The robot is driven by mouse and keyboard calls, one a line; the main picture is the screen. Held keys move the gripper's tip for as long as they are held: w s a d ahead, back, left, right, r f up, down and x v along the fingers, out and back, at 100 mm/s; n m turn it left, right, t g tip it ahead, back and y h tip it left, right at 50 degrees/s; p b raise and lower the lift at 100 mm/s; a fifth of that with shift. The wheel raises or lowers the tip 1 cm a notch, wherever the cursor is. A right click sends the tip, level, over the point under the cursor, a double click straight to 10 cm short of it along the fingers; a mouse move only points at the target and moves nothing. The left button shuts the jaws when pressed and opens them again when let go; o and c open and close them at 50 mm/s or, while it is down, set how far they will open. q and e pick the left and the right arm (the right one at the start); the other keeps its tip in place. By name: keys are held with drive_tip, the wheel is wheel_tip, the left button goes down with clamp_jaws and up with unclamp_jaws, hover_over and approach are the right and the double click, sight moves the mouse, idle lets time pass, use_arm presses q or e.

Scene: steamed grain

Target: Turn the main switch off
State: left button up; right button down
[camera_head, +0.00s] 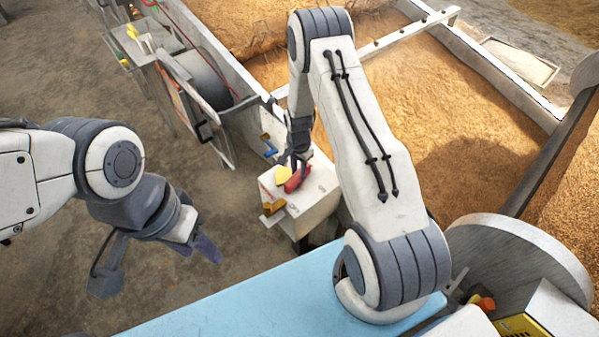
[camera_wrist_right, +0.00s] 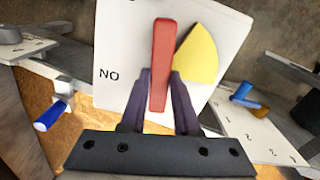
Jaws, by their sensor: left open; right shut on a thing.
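The main switch is a red handle (camera_head: 297,182) on the white box (camera_head: 318,200) in the middle of the head view. In the right wrist view the red handle (camera_wrist_right: 162,45) stands nearly upright on a white panel (camera_wrist_right: 120,40), beside a yellow sector (camera_wrist_right: 203,55) and the letters "NO". My right gripper (camera_wrist_right: 161,78) is shut on the red handle, one dark finger on each side; its fingers are mostly hidden in the head view. My left gripper (camera_head: 196,248) is open and empty over the ground, left of the box and apart from it.
A blue-handled lever (camera_wrist_right: 48,117) and another blue-handled part (camera_wrist_right: 243,95) flank the panel. A light blue surface (camera_head: 250,295) lies in front of the box. A grain bed (camera_head: 420,110) fills the upper right. Bare ground lies at left.

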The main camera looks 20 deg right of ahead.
sight(298, 172)
drive_tip(key=shift+w+m, duration=0.2)
drive_tip(key=shift+m, duration=0.9)
drive_tip(key=shift+r, duration=0.1)
drive_tip(key=c, duration=0.6)
unclamp_jaws()
drive_tip(key=shift+c, duration=0.2)
wheel_tip(298, 172, up, 10)
drive_tip(key=b, duration=0.1)
drive_tip(key=shift+r, duration=0.2)
